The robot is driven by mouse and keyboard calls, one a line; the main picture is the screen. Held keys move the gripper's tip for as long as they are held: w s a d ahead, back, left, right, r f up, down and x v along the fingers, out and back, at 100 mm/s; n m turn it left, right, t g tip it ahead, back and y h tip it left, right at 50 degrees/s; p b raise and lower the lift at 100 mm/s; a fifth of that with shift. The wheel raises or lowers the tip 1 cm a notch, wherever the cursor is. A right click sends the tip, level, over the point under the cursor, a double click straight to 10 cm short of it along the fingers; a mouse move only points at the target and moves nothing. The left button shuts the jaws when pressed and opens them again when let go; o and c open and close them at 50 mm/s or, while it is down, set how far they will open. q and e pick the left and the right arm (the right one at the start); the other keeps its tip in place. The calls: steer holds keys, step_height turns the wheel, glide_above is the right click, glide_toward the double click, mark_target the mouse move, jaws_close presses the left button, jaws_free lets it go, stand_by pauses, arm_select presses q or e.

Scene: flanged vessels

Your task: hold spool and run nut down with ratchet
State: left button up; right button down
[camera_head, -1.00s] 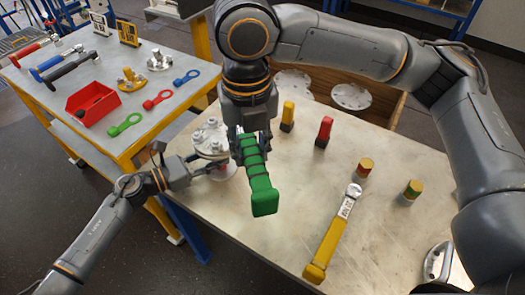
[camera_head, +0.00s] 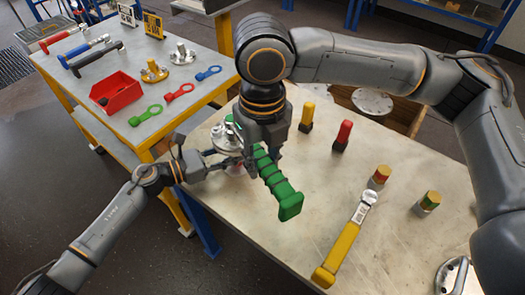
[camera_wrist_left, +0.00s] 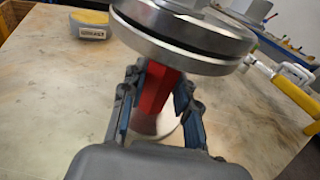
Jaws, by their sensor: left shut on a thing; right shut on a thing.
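The flanged spool stands on the table, with its metal flanges (camera_head: 226,137) showing left of my right gripper. In the left wrist view its red body (camera_wrist_left: 158,95) stands below a thick flange (camera_wrist_left: 185,40). My left gripper (camera_head: 234,164) is shut on this red body, one finger on each side. My right gripper (camera_head: 264,150) comes down from above and is shut on the green-handled ratchet (camera_head: 283,195). The handle points down and right over the table. The ratchet's head and the nut are hidden behind my right gripper.
A yellow-handled wrench (camera_head: 346,241) lies on the table (camera_head: 300,240). A side table at left holds a red bin (camera_head: 116,91) and several tools.

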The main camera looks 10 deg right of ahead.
steer(key=shift+f, duration=0.25)
steer(key=shift+s+f, duration=0.1)
steer(key=shift+f, duration=0.95)
